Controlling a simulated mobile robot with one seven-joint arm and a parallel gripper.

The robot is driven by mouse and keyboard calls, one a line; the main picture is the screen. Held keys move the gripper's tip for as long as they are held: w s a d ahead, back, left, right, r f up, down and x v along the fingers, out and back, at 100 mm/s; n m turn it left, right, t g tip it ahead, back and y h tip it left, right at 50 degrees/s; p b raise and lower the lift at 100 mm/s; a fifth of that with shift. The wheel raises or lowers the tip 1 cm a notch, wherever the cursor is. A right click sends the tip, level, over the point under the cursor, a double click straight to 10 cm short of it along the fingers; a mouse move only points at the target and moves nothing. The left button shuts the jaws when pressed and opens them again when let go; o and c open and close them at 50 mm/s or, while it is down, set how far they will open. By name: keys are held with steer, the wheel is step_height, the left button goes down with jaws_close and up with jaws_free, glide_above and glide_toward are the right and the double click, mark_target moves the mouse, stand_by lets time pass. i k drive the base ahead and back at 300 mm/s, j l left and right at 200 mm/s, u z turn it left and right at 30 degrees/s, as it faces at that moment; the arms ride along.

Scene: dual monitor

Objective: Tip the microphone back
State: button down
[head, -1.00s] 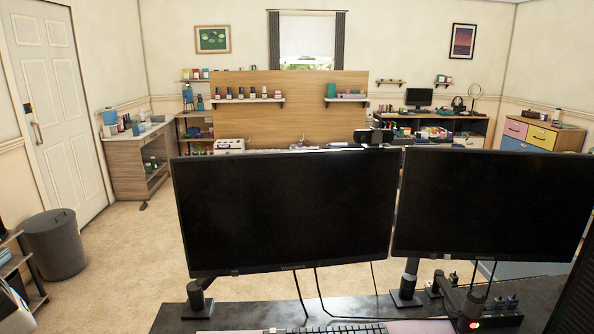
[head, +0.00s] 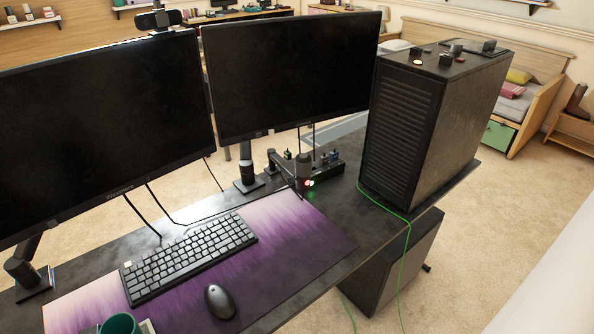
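A dark upright cylinder with small red and green lights near its foot, which looks like the microphone (head: 303,170), stands on the desk below the right monitor. A dark arm-like piece runs beside it, and a black box with small knobs sits just behind it. Its exact tilt is hard to tell at this size. My gripper is not in view.
Two monitors (head: 292,75) stand along the desk's back. A black computer tower (head: 400,130) with a green cable is at right. The keyboard (head: 190,258), mouse (head: 220,302) and teal mug (head: 120,325) lie in front on or by a purple mat (head: 300,250).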

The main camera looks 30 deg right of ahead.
mark_target(303, 168)
steer(key=l, duration=1.3)
steer(key=i+u, duration=0.05)
